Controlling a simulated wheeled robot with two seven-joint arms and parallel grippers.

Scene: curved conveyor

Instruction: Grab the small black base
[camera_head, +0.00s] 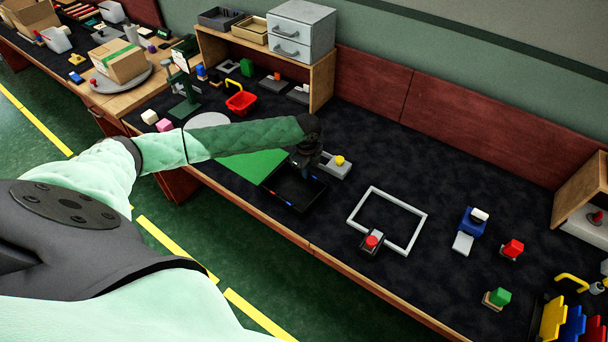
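My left arm reaches in from the left, and its dark gripper (304,168) points down over the back edge of a black tray (283,203). The fingers are small and dark against the tray, so I cannot tell whether they are open or shut. A small dark block with a red button (372,241) sits at the front corner of a white square frame (416,236). A grey base with a yellow knob (335,169) is just right of the gripper. I cannot tell for certain which piece is the small black base. My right gripper is not in view.
A blue piece with a grey plate (463,243), a red block (513,249) and a green block (499,297) lie to the right. A wooden shelf (322,82) with grey drawers (301,32) stands behind. The dark mat is clear at the back middle.

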